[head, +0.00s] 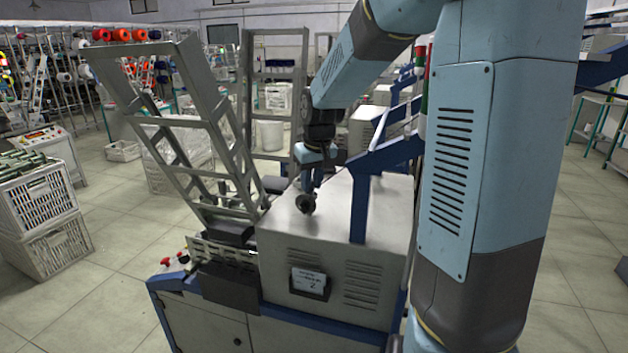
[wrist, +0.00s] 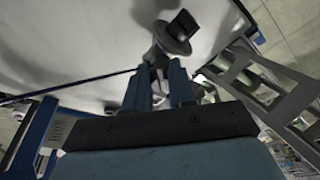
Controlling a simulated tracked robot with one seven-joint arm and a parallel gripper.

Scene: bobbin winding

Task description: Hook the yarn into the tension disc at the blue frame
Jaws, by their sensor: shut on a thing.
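My gripper (head: 309,184) points down just over the top of a grey machine housing. In the wrist view its two blue fingers (wrist: 160,72) are close together at the tips. A thin dark strand, which looks like the yarn (wrist: 75,83), runs from the left edge to the fingers, which are shut on it. A small round disc with a dark knob (wrist: 173,36), seemingly the tension disc, is just beyond the fingertips. It shows as a dark round piece (head: 306,204) in the head view. I cannot tell whether the yarn touches it. The blue frame (head: 360,205) stands right of the gripper.
The grey housing (head: 335,265) has a flat top. A tilted metal rack (head: 200,130) rises at its left and also shows at right in the wrist view (wrist: 262,85). White crates (head: 45,230) stand at far left. The floor between is open.

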